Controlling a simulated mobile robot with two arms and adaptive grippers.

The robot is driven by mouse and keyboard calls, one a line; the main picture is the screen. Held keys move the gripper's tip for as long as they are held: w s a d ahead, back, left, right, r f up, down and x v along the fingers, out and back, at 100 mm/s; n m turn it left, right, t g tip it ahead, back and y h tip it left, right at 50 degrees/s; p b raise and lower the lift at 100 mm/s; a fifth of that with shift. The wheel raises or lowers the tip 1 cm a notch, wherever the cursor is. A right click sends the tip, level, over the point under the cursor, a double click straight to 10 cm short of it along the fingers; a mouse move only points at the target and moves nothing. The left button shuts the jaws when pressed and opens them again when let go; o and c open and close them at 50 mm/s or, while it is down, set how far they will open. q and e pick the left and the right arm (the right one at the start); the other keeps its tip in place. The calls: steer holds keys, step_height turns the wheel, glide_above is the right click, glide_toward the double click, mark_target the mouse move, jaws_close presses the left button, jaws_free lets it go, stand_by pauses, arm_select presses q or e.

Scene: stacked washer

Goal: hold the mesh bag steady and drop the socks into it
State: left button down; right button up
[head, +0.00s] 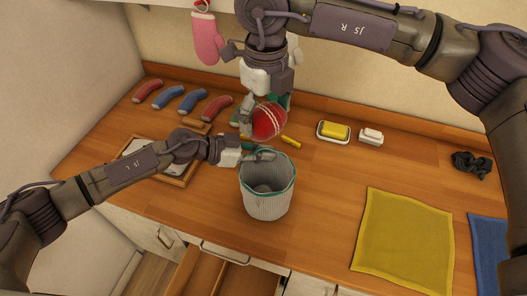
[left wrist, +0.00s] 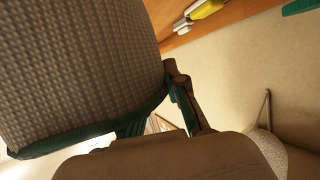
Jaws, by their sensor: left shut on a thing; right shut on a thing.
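The mesh bag (head: 267,203), pale and ribbed with a teal rim, stands upright and open on the wooden counter. My left gripper (head: 264,156) is shut on its rim at the back left. The left wrist view shows the bag's mesh wall (left wrist: 80,65) and green rim close up. My right gripper (head: 264,112) points down and is shut on a round red bundle with pale stripes (head: 269,121), apparently rolled socks. The bundle is held above and behind the bag's mouth. Red and blue socks (head: 180,98) lie in a row at the back left.
A framed tray (head: 178,180) lies left of the bag, under my left arm. A yellow block in a dish (head: 334,131) and a white block (head: 371,136) stand back right. A yellow cloth (head: 405,240) lies front right. A pink mitt (head: 208,40) hangs behind.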

step_height(320, 180, down, 13)
stand_by(1.4)
steer(key=shift+r, duration=0.1)
steer(key=o, duration=0.8)
steer(key=shift+o, duration=0.2)
steer(key=shift+r, duration=0.1)
step_height(320, 180, up, 12)
steer(key=shift+f, duration=0.1)
arm_select(q)
steer(key=c, duration=1.1)
jaws_free()
steer(key=shift+c, duration=0.2)
